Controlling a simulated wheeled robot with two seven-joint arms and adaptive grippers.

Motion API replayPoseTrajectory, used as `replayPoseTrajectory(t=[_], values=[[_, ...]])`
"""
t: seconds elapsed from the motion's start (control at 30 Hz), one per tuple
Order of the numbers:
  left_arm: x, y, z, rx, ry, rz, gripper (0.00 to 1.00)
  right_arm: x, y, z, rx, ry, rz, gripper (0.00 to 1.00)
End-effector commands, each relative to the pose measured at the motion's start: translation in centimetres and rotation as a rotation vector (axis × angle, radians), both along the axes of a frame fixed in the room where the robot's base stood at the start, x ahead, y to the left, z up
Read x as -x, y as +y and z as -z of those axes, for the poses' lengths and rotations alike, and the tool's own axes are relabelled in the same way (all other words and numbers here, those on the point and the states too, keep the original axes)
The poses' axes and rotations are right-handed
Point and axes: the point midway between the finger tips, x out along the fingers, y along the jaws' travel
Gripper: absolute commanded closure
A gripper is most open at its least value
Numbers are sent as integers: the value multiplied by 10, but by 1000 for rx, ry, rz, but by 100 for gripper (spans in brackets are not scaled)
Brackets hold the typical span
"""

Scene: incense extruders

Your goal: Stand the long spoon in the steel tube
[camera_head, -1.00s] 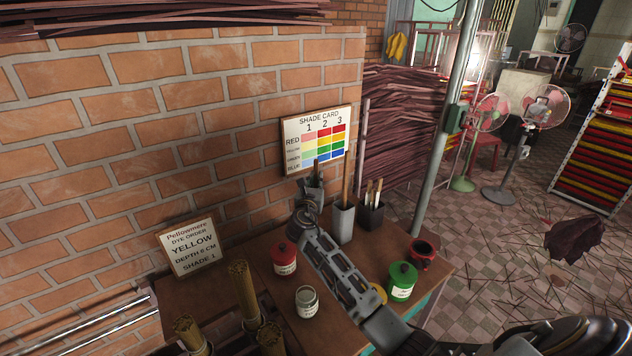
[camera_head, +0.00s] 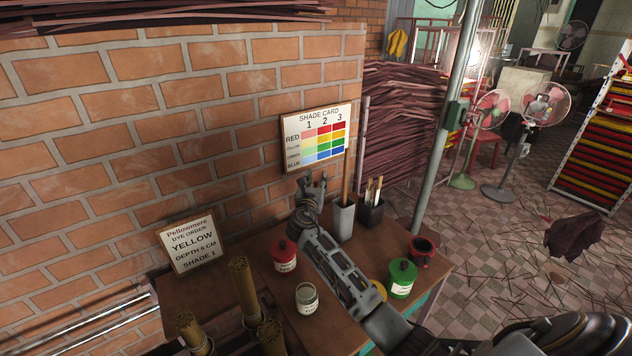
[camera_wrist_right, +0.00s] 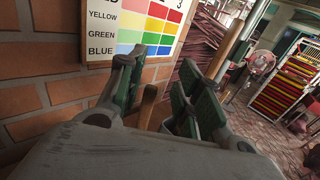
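The steel tube (camera_head: 343,221) is a tall grey square holder standing upright at the back of the table. A long wooden handle (camera_head: 346,179) rises from its mouth, leaning slightly; I cannot tell whether it is the long spoon, as no bowl shows. My right gripper (camera_head: 313,182) is just left of the tube, pointing up beside the wall, with its fingers spread. In the right wrist view the green-padded fingers (camera_wrist_right: 158,95) are apart, and a brown wooden piece (camera_wrist_right: 147,107) shows in the gap, seemingly not gripped. My left gripper is out of view.
A dark holder with brushes (camera_head: 371,212) stands right of the tube. Red (camera_head: 285,258) and green (camera_head: 402,279) lidded pots, an open jar (camera_head: 307,300) and a dark red pot (camera_head: 422,252) surround my right arm. The shade card (camera_head: 317,138) hangs behind the gripper.

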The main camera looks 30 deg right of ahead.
Motion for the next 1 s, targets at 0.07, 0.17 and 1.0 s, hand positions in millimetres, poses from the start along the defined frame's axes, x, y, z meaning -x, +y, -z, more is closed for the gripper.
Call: replayPoseTrajectory(t=[0.07,0.17,1.0], values=[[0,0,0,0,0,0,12,0,0,-1,0,0,0,65],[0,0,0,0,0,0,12,0,0,-3,0,-1,0,65],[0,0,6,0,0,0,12,65,49,-11,-1,1,-1,65]])
